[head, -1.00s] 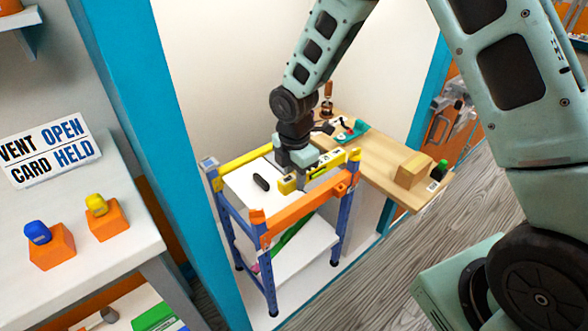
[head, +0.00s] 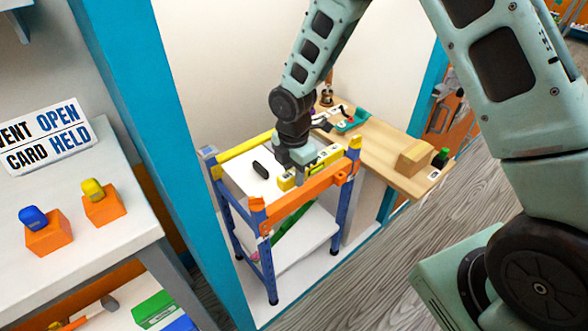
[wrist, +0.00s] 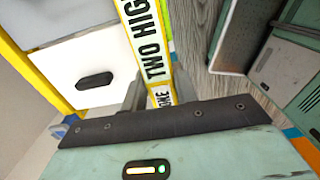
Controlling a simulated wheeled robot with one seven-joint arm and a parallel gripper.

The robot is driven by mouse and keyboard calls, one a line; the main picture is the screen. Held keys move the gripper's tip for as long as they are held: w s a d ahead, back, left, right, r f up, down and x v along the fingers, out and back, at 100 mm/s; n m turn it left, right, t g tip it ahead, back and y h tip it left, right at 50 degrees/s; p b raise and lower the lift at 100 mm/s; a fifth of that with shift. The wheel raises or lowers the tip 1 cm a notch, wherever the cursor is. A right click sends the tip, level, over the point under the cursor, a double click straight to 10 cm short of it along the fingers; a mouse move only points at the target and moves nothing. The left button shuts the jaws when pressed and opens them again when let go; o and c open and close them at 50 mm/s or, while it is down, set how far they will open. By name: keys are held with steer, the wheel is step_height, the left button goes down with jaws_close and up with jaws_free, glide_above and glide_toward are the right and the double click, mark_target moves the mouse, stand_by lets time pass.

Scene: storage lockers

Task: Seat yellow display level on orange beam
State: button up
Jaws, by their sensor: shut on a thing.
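The yellow display level (head: 326,158) is a long yellow bar held in my gripper (head: 298,173), which is shut on it. In the wrist view the level (wrist: 146,38) shows a white face with black "TWO HIGH" lettering and runs away between the fingers (wrist: 150,98). The orange beam (head: 306,193) is the front top rail of a blue-posted rack. In the head view the level lies just behind the beam and roughly along it. I cannot tell whether they touch; my gripper hides part of the level.
The rack's white top (head: 243,176) carries a black oval handle-like piece (head: 260,169). A yellow rail (head: 240,145) closes the back. A wooden bench (head: 385,155) with a box (head: 413,158) stands at right, and a white counter (head: 85,245) at left.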

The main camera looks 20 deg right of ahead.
mark_target(294, 194)
steer(key=shift+f+b, duration=0.75)
steer(key=shift+f, duration=1.35)
steer(key=shift+f, duration=0.25)
steer(key=o, duration=0.9)
steer(key=shift+o, duration=0.2)
step_height(294, 194, up, 17)
steer(key=p, duration=0.3)
steer(key=s+a+r+m+p, duration=0.2)
steer(key=s+r+m+p, duration=0.1)
steer(key=s, duration=0.6)
steer(key=s+a+r+m+p, duration=0.2)
steer(key=s+r+m, duration=0.4)
steer(key=s, duration=0.3)
steer(key=s+a+r+m+p, duration=0.2)
steer(key=s+r+m+p, duration=0.2)
steer(key=s+r, duration=0.3)
steer(key=shift+s+m+y, duration=0.4)
steer(key=shift+s+m, duration=0.1)
steer(key=shift+s, duration=0.4)
